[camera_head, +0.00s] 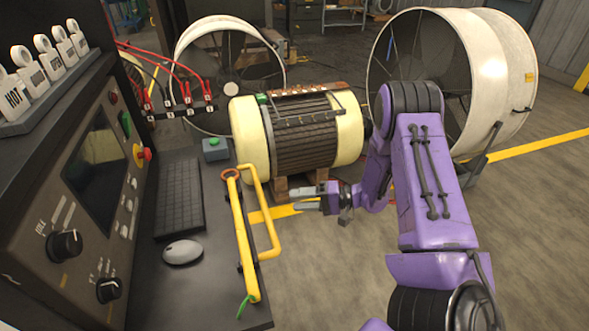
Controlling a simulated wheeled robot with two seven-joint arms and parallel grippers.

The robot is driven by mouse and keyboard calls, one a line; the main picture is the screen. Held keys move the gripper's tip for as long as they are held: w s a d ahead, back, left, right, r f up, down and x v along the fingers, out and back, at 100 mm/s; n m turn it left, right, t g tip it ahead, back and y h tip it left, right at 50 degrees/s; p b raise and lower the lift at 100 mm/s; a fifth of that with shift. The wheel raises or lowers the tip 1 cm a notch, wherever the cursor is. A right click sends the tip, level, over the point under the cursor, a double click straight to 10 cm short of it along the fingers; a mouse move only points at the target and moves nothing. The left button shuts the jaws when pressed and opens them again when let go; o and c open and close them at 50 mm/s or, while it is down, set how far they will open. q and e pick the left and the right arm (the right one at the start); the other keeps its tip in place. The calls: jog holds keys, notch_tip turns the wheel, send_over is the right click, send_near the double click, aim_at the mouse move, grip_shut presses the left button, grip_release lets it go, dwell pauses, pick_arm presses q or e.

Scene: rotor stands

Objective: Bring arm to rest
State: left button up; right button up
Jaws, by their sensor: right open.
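My right arm is purple and comes in from the lower right of the head view. Its gripper (305,199) points left, with its two fingers apart and nothing between them. It is in front of the lower part of a cream and brown motor (305,135) on a wooden support (280,186). The gripper is to the right of a yellow tubular handle (271,235) at the console's edge and looks apart from it. My left gripper does not show.
A control console (85,170) with knobs fills the left. Its desk holds a keyboard (179,198), a mouse (182,252) and a small box with a green button (215,149). White rotor drums (488,65) stand behind. Open floor (535,240) lies at the right.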

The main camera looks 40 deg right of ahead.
dwell(0.4)
notch_tip(320, 180, down, 10)
jog(key=a+h, duration=0.1)
jog(key=h, duration=1.1)
jog(key=s+a+f+g, duration=0.3)
jog(key=s, duration=0.5)
jog(key=s+a+f+n+g+h, duration=0.1)
jog(key=s+a+f+g, duration=0.1)
jog(key=s, duration=0.6)
jog(key=s+a+f+n+g+h, duration=0.1)
jog(key=s+a+f+g, duration=0.2)
jog(key=s, duration=0.5)
jog(key=shift+s+a+f+g, duration=0.3)
jog(key=shift+s+a+f, duration=0.05)
jog(key=shift+a+f, duration=0.55)
jog(key=shift+w+d, duration=0.1)
